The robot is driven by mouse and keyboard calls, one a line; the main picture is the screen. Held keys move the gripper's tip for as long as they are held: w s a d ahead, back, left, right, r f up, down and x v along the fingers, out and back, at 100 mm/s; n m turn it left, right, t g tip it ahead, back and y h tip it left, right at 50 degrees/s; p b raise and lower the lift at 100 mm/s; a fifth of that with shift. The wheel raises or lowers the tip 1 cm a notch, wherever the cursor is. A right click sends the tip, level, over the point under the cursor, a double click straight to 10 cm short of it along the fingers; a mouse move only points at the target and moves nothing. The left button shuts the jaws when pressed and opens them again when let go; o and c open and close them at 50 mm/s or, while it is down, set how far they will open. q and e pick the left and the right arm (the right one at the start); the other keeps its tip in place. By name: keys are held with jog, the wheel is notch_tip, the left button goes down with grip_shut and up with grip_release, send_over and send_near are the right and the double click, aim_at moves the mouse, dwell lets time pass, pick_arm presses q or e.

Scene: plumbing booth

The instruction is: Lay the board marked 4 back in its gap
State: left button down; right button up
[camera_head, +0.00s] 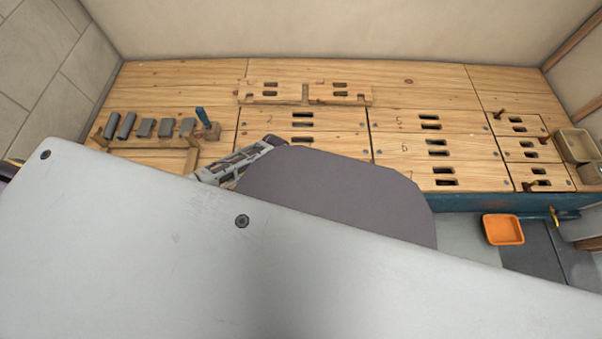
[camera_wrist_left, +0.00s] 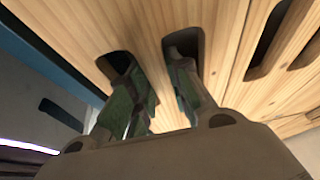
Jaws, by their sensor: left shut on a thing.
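In the left wrist view, my left gripper (camera_wrist_left: 155,88) has a finger in each of two slots of a pale wooden board (camera_wrist_left: 135,20). It is shut on the strip of wood between those slots. No number shows on this board there, so I cannot read whether it is the one marked 4. In the head view my own grey arm covers the front middle of the bench, hiding the gripper's fingertips and the held board. I cannot see the gap or tell whether the board lies level. My right gripper is out of view.
Slotted boards marked 2 (camera_head: 285,121), 5 (camera_head: 385,124) and 6 (camera_head: 388,151) lie on the bench. A notched wooden piece (camera_head: 282,100) lies behind them. Dark grey pieces (camera_head: 145,128) stand at left. An orange tray (camera_head: 502,229) is below the blue edge (camera_head: 480,203).

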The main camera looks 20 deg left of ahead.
pick_arm(q)
jog(key=shift+w+f, duration=0.1)
dwell(1.2)
jog(key=c, duration=1.3)
grip_release()
jog(key=shift+o, duration=0.3)
jog(key=shift+f, duration=0.15)
jog(key=v, duration=1.2)
